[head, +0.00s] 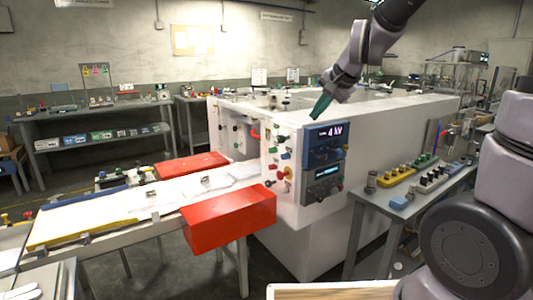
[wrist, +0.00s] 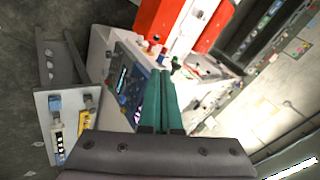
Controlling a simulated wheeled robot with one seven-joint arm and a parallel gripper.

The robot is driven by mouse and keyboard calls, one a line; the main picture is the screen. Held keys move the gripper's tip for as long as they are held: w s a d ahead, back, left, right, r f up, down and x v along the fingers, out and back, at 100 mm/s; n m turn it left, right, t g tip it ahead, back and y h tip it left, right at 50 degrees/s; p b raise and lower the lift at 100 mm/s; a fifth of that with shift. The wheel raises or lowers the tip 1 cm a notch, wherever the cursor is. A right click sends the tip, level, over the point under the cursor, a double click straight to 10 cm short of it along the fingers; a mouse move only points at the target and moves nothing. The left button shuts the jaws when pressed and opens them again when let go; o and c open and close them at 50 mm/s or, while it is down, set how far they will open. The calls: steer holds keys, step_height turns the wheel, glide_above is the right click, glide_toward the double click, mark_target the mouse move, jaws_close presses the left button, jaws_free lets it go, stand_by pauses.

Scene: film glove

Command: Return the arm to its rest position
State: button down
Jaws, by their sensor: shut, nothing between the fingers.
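My gripper (head: 319,107) hangs from my arm above the near front corner of the white machine (head: 390,122) in the head view. Its green fingers point down and a little left, above the dark blue control panel (head: 325,160). In the wrist view the two green fingers of my gripper (wrist: 159,75) lie side by side, shut, with nothing between them. The control panel (wrist: 128,85) shows to their left, tilted in the picture. The fingers look apart from the machine, but the exact gap is hard to tell.
A red box (head: 230,217) sits by the conveyor table (head: 110,212), in front of the machine. A side bench (head: 410,190) with coloured blocks stands at the right. Shelves (head: 95,130) line the back wall. The air above the machine's top is mostly clear.

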steer(key=s+d+r+n+h, duration=0.1)
steer(key=s+d+r, duration=0.2)
steer(key=s, duration=0.6)
steer(key=s+d+r+n+h, duration=0.1)
steer(key=s+d+r+n, duration=0.1)
steer(key=s+d, duration=0.5)
steer(key=s+r, duration=0.1)
steer(key=s, duration=0.2)
steer(key=shift+d+r+n, duration=0.2)
steer(key=shift+d+n, duration=0.1)
steer(key=shift+d, duration=0.1)
